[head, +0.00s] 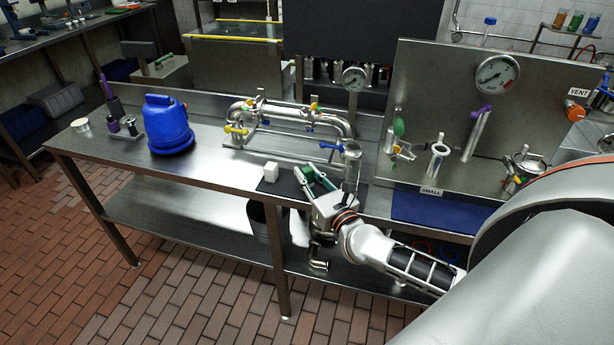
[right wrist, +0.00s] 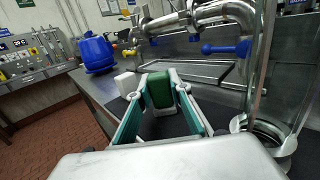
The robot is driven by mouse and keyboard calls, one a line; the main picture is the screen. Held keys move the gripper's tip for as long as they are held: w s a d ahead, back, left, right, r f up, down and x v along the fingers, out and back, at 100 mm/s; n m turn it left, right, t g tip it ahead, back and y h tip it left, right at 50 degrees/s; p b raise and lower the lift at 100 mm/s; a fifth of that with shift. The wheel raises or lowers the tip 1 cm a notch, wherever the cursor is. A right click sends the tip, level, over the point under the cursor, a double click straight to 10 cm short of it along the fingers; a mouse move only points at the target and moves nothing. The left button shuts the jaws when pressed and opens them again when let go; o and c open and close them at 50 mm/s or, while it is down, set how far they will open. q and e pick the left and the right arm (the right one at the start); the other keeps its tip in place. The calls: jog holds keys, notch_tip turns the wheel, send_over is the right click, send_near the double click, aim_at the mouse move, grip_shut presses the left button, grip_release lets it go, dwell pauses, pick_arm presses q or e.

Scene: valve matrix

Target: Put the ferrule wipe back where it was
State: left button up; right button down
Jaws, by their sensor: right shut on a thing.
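My right gripper (head: 307,182) is low over the front edge of the steel bench. In the right wrist view its two teal-lined fingers (right wrist: 162,108) are shut on a small dark green block (right wrist: 159,89), which appears to be the ferrule wipe. A dark mat (head: 285,187) lies on the bench under the gripper. A white cube (head: 271,172) sits at the mat's left side and also shows left of the fingers in the right wrist view (right wrist: 127,84). I cannot tell whether the block touches the mat. My left gripper is not in view.
A steel pipe assembly (head: 290,114) with coloured handles stands behind the mat. A clear upright cylinder (head: 352,168) stands close to the gripper's right. A blue jug (head: 167,124) is to the left, with free bench between. A gauge panel (head: 455,85) rises at right.

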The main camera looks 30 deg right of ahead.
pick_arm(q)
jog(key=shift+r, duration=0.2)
pick_arm(e)
jog(key=shift+r, duration=0.1)
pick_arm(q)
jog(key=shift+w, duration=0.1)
pick_arm(e)
jog(key=shift+f, duration=0.25)
jog(key=c, duration=1.8)
grip_release()
jog(key=shift+r, duration=0.1)
jog(key=shift+c, duration=0.2)
